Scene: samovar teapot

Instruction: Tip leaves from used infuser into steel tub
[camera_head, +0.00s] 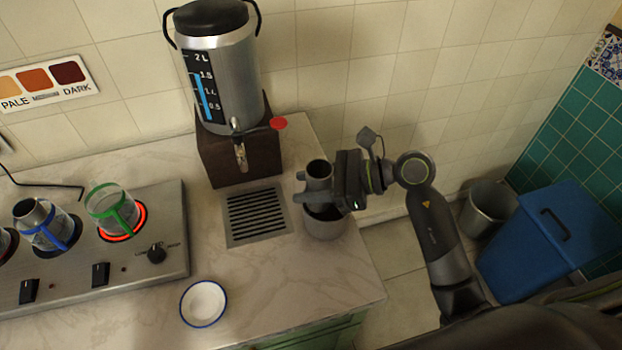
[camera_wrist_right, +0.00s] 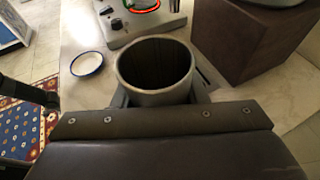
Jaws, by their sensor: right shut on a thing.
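My right gripper (camera_head: 328,192) is shut on a grey metal infuser (camera_head: 318,172), an open-topped cylinder. The infuser looks about upright, above the steel tub (camera_head: 325,226) at the counter's right edge. The gripper hides part of the tub's opening. In the right wrist view the infuser (camera_wrist_right: 155,88) shows its round rim and dark inside; I cannot tell whether leaves are in it. My left gripper is not in view.
A samovar (camera_head: 222,75) on a brown block stands behind a drain grille (camera_head: 257,214). Left are a stove (camera_head: 160,205) with a glowing ring, a green-handled glass (camera_head: 106,205) and a blue-handled glass (camera_head: 50,235). A white dish (camera_head: 204,303) lies in front. A blue bin (camera_head: 545,240) stands right.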

